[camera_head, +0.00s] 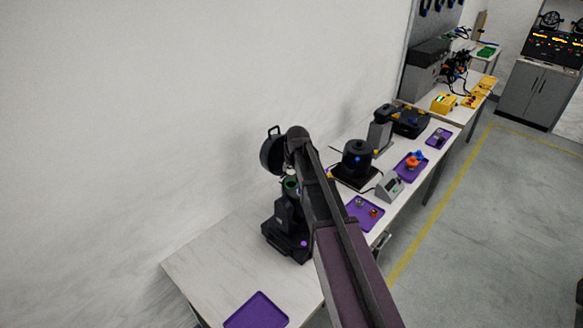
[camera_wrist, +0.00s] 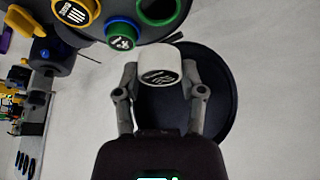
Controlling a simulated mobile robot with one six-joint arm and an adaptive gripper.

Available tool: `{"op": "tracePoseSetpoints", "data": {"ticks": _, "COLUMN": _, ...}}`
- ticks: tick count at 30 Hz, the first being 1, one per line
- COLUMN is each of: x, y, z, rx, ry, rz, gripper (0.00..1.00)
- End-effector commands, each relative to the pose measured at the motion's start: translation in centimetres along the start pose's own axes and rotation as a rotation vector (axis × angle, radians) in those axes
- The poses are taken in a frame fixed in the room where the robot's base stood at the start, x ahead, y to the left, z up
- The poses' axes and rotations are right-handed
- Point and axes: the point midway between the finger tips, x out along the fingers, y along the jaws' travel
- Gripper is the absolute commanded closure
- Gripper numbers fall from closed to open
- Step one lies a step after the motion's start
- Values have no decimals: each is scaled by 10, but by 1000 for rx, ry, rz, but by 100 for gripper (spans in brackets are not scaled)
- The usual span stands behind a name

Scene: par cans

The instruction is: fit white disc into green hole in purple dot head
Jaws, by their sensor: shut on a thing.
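My gripper holds the white disc (camera_wrist: 160,72) between its two fingers, seen in the wrist view; the disc's lower face has dark markings. The fingertips (camera_wrist: 160,78) close on its sides. The dark purple dot head (camera_head: 288,215) stands on the near bench in the head view, a purple dot on its base. A green-rimmed hole (camera_wrist: 158,12) shows at the top edge of the wrist view, partly cut off, apart from the held disc. A green ring (camera_head: 290,185) also shows at the top of the head in the head view.
A round black can (camera_wrist: 222,95) lies behind my gripper. A purple tray (camera_head: 257,312) is at the near bench edge. Another dark head (camera_head: 356,160) stands farther along.

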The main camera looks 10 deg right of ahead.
Motion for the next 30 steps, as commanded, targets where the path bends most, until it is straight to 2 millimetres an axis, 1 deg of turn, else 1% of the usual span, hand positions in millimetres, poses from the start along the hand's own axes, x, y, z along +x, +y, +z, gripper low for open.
{"op": "tracePoseSetpoints", "data": {"ticks": 1, "x": 7, "y": 0, "z": 3, "rx": 0, "ry": 0, "rz": 0, "gripper": 80}}
{"op": "tracePoseSetpoints", "data": {"ticks": 15, "x": 37, "y": 1, "z": 15, "rx": 1, "ry": 0, "rz": 0, "gripper": 80}}
{"op": "tracePoseSetpoints", "data": {"ticks": 22, "x": 45, "y": 1, "z": 19, "rx": 1, "ry": 0, "rz": 1, "gripper": 80}}
{"op": "tracePoseSetpoints", "data": {"ticks": 30, "x": 47, "y": 2, "z": 20, "rx": 2, "ry": 0, "rz": 1, "gripper": 80}}
